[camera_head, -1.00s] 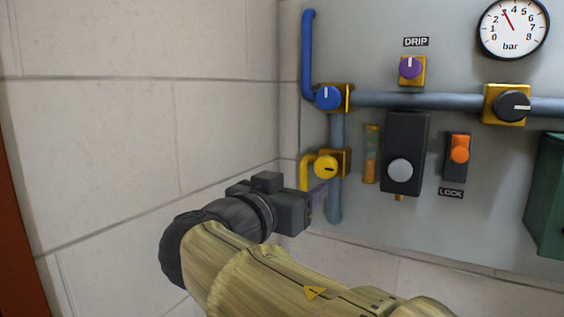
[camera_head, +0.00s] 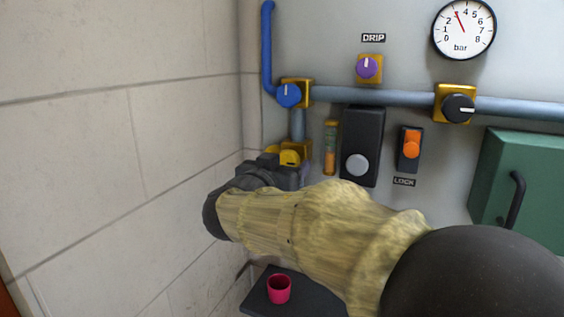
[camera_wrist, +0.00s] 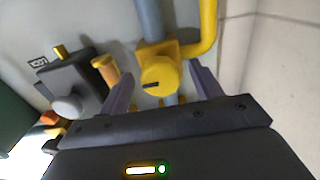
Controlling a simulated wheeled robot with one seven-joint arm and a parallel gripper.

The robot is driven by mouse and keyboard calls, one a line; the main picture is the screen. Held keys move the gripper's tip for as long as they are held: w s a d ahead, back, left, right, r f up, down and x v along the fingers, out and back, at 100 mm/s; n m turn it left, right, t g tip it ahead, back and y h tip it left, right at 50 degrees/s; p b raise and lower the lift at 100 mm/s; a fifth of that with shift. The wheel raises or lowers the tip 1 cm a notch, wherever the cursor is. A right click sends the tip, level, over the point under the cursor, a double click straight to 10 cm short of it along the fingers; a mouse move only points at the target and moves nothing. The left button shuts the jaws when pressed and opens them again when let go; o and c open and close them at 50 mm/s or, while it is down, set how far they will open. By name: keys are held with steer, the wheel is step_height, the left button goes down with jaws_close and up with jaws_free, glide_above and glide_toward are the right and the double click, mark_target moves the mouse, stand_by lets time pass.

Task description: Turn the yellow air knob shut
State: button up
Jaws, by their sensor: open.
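The yellow air knob (camera_wrist: 163,72) sits on its yellow valve block in the wrist view, with a short dark mark on its face. The mark lies nearly level in that view. In the head view the yellow knob (camera_head: 289,157) is mostly hidden behind my gripper (camera_head: 302,173). In the wrist view my gripper (camera_wrist: 160,80) is open, with one grey-purple finger on each side of the knob. Gaps show between the fingers and the knob, so neither finger appears to touch it. How deep the fingertips reach is unclear.
A blue knob (camera_head: 289,95) sits above on the same pipe. A purple knob (camera_head: 367,67), a black knob (camera_head: 458,108), a black box (camera_head: 362,147) and an orange switch (camera_head: 411,145) are to the right. A stone wall (camera_head: 120,140) stands close on the left.

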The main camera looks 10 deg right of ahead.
steer(key=c, duration=1)
steer(key=shift+f+n+b, duration=0.25)
steer(key=shift+n+b, duration=0.05)
steer(key=shift+b, duration=0.9)
steer(key=n+b, duration=0.1)
steer(key=b, duration=0.3)
steer(key=shift+f, duration=0.1)
steer(key=n+b, duration=0.3)
steer(key=n, duration=0.2)
steer(key=n+b, duration=0.3)
steer(key=n, duration=0.3)
steer(key=n+b, duration=0.3)
steer(key=n, duration=0.2)
steer(key=shift+d+r, duration=0.1)
steer(key=shift+r, duration=0.3)
steer(key=shift+n, duration=0.3)
